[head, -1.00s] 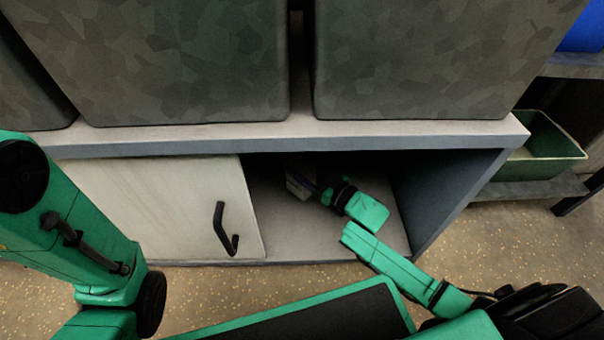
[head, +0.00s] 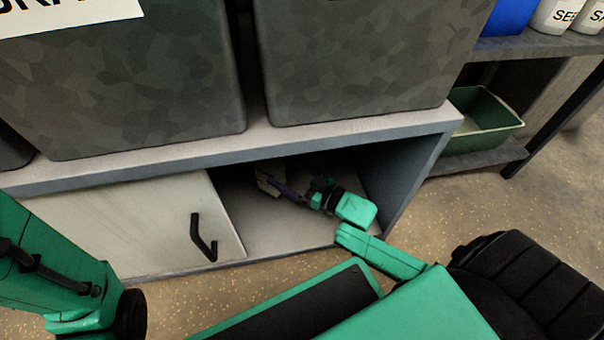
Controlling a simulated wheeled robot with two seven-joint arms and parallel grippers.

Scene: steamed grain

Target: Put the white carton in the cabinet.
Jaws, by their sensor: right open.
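The cabinet (head: 408,170) stands ahead, its right half open and its left half covered by a pale sliding door (head: 130,225) with a black handle. My right arm reaches into the open half. My right gripper (head: 284,189) is inside, open, pointing left. A small whitish carton (head: 267,178) sits at its fingertips inside the cabinet, partly in shadow; I cannot tell whether the fingers touch it. My left arm comes in from the left in front of the door, and its gripper is out of view.
Large grey patterned bins (head: 365,60) stand on the cabinet top. To the right are a green bin (head: 482,122) on a low shelf and white containers (head: 556,14) on an upper shelf. The cabinet floor beside my right arm is clear.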

